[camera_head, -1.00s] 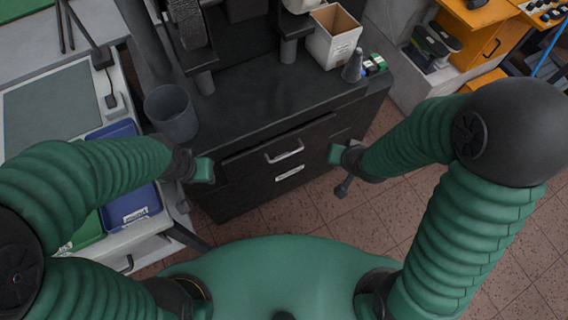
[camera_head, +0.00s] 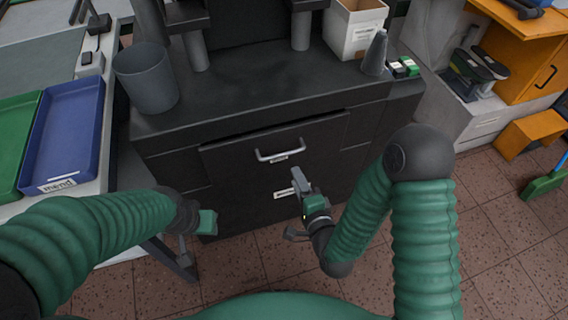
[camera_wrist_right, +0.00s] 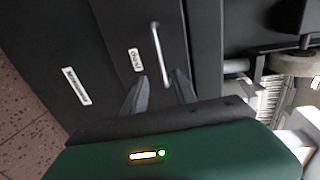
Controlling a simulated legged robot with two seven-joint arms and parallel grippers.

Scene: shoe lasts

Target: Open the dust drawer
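The dust drawer (camera_head: 235,160) is a dark panel in the front of the black cabinet. It looks shut. Its pale bar handle (camera_head: 279,150) has a small label below it. The drawer (camera_wrist_right: 112,28) and handle (camera_wrist_right: 160,55) also show in the right wrist view, turned sideways. My right gripper (camera_head: 300,180) is below and slightly right of the handle. In the wrist view its two fingers (camera_wrist_right: 159,88) are apart, with the handle beyond them and nothing held. My left gripper (camera_head: 207,222) is low, left of the drawer; its fingers are not clear.
A dark bin (camera_head: 147,80), a white box (camera_head: 352,32) and a grey cone (camera_head: 376,55) stand on the cabinet top (camera_head: 260,90). A lower panel has another label (camera_head: 285,193). A blue tray (camera_head: 65,140) is at left. The tiled floor in front is clear.

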